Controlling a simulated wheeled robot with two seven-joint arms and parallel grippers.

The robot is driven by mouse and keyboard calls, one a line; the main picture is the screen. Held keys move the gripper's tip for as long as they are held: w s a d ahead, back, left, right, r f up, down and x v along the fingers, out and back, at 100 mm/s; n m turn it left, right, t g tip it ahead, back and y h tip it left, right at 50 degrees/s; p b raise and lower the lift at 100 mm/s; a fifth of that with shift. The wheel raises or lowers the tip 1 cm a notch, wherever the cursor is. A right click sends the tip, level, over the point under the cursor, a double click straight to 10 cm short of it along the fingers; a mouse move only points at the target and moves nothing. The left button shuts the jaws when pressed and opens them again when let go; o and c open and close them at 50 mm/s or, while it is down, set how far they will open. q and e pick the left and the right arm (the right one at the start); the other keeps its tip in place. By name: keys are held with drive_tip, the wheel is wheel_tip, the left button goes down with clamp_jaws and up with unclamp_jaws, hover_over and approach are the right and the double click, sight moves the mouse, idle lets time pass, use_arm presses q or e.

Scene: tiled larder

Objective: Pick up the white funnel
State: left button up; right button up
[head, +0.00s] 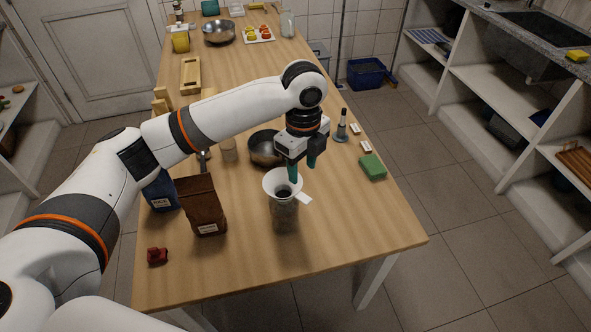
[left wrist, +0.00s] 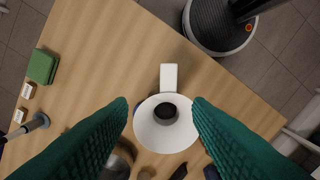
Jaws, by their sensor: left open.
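The white funnel (head: 283,183) sits upright in the mouth of a clear glass jar (head: 285,215) on the wooden table. Its flat handle tab points right in the head view. My left gripper (head: 302,172) is open, its green fingers pointing down just above the funnel's far right rim. In the left wrist view the funnel (left wrist: 166,122) lies between and beyond the two open fingertips, its tab pointing up the picture. I see no grip on it. My right gripper is not in view.
A brown bag (head: 203,207) and a blue bag (head: 161,192) stand left of the jar. A metal bowl (head: 265,147) is behind it, and a green sponge (head: 372,167) lies to the right. The table's front right is clear.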

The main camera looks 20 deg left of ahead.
sight(299, 195)
use_arm(q)
drive_tip(key=s+f, duration=0.2)
drive_tip(key=f, duration=0.1)
drive_tip(key=shift+a+f+p, duration=0.1)
drive_tip(key=shift+f+p, duration=0.1)
drive_tip(key=shift+p, duration=0.2)
drive_tip(key=f, duration=0.4)
drive_tip(key=f+p, duration=0.1)
drive_tip(key=f, duration=0.1)
drive_tip(key=shift+w+f, duration=0.2)
drive_tip(key=shift+w, duration=0.1)
drive_tip(key=shift+f, duration=0.55)
drive_tip(key=c, duration=0.5)
clamp_jaws()
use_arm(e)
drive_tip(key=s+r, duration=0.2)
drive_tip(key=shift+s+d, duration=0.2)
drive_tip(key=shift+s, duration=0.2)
